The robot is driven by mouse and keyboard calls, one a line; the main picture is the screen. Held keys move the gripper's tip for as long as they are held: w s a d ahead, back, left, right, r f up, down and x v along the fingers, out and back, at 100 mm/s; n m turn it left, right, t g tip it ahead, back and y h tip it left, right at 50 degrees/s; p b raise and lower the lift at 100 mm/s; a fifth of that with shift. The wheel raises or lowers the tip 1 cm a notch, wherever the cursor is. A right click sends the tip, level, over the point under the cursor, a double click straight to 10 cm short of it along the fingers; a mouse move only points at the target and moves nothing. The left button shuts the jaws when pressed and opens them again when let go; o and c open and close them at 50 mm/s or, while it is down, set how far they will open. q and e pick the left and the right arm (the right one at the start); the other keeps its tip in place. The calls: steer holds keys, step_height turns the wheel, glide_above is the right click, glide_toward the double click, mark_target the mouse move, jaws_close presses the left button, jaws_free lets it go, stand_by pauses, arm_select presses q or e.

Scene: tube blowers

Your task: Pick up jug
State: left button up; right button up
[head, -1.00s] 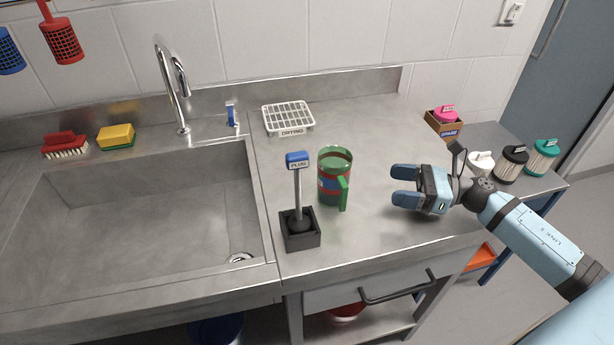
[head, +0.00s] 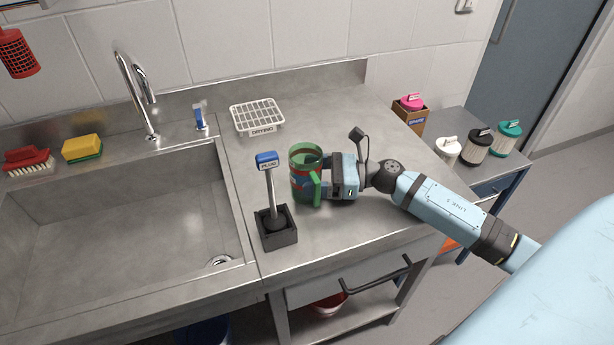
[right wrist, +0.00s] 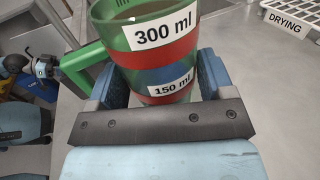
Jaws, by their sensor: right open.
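In the right wrist view the jug (right wrist: 155,45) shows labels "300 ml" and "150 ml". My right gripper (head: 322,188) is at the jug from the right. In the right wrist view its two blue fingers (right wrist: 160,82) are open, one on each side of the jug's body. The handle lies outside the fingers on the left of that view. Whether the fingers touch the jug cannot be told.
A plunger (head: 270,190) in a black holder (head: 277,235) stands close to the jug's left. A white drying rack (head: 257,118) is behind. The sink (head: 130,230) is left. Canisters (head: 477,146) stand on the side table. The counter's front right is clear.

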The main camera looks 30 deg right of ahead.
steer(key=shift+x, duration=0.8)
steer(key=shift+r, duration=0.1)
steer(key=c, duration=0.7)
steer(key=shift+o, duration=0.2)
